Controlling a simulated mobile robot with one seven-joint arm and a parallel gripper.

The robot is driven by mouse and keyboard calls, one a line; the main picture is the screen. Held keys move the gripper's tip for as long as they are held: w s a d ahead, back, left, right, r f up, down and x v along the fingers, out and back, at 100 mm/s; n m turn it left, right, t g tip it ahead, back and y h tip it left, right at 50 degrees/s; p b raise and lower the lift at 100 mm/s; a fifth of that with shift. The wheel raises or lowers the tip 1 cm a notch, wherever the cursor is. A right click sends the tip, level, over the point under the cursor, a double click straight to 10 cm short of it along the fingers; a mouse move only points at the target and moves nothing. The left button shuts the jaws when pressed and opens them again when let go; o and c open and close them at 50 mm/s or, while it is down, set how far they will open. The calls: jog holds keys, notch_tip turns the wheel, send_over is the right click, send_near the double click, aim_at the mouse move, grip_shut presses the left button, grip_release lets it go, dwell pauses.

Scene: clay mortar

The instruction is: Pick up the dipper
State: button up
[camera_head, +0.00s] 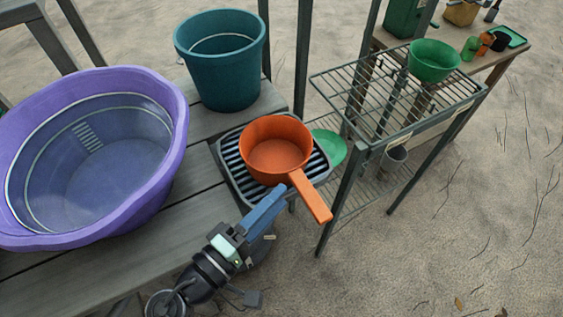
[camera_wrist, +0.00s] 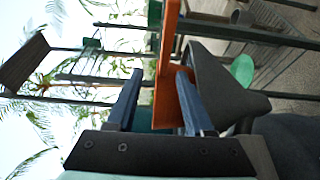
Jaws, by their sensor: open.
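The orange dipper (camera_head: 276,150) stands upright on a dark ribbed tray (camera_head: 233,167). Its straight handle (camera_head: 311,197) points toward the lower right in the head view. My gripper (camera_head: 277,194) is beside the bowl and handle, with its blue fingers at the near side of the dipper. In the wrist view my gripper (camera_wrist: 160,74) is open, and an orange part of the dipper (camera_wrist: 164,100) shows between and behind the two fingers. I cannot tell whether a finger touches it.
A large purple tub (camera_head: 170,165) and a teal bucket (camera_head: 222,70) stand on the wooden bench (camera_head: 190,215) to the left. A metal wire rack (camera_head: 375,100) with a green bowl (camera_head: 434,62) is close on the right. A green round item (camera_head: 330,147) lies behind the handle.

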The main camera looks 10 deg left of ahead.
aim_at(303, 174)
jog(key=x, duration=0.9)
jog(key=shift+w+d+f, duration=0.1)
jog(key=shift+w+f, duration=0.15)
jog(key=shift+w, duration=0.15)
grip_shut()
jog(key=shift+s+f, duration=0.1)
jog(key=shift+f, duration=0.05)
dwell(0.8)
